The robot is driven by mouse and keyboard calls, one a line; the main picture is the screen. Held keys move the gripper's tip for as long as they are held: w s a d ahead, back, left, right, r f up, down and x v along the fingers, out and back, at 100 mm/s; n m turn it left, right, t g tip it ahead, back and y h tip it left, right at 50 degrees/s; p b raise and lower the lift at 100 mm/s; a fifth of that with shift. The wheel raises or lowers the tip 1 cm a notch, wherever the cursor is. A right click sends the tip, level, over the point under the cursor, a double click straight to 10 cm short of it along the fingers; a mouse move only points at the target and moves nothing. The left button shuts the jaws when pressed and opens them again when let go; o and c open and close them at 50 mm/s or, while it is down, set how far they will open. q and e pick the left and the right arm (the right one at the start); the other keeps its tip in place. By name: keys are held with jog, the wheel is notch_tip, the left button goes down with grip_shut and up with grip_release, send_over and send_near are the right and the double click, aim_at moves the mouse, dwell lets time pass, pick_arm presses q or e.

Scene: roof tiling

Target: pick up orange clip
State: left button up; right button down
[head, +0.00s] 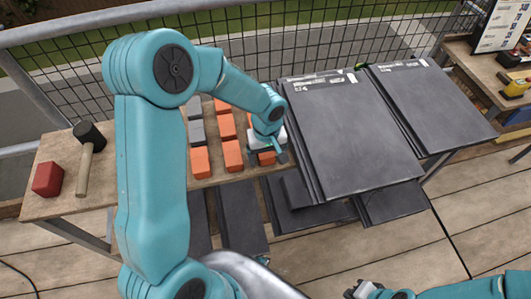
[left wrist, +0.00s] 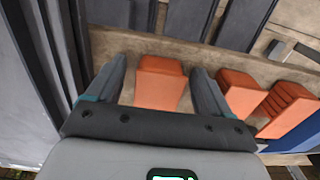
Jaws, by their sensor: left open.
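Several orange clips stand in rows on the wooden bench, such as the front left one (head: 200,163) and the front middle one (head: 232,155) in the head view. My left gripper (head: 268,148) is at the front right clip (head: 266,158), partly hiding it. In the left wrist view my open left gripper (left wrist: 158,68) has one finger on each side of an orange clip (left wrist: 160,82), with gaps visible beside it. Two more orange stacks (left wrist: 240,92) (left wrist: 288,108) stand right of the fingers. My right gripper (head: 367,290) is at the bottom edge, its jaws unclear.
Grey blocks (head: 197,132) stand among the clips. A mallet (head: 86,160) and a red block (head: 47,179) lie at the bench's left. Large dark tiles (head: 350,135) are stacked close right of my left gripper. A mesh railing (head: 260,50) runs behind.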

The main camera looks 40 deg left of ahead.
aim_at(267, 154)
pick_arm(q)
jog(key=c, duration=1.3)
jog(key=shift+r, duration=0.15)
notch_tip(267, 154, up, 20)
jog(key=p, duration=0.1)
jog(key=shift+p, duration=0.4)
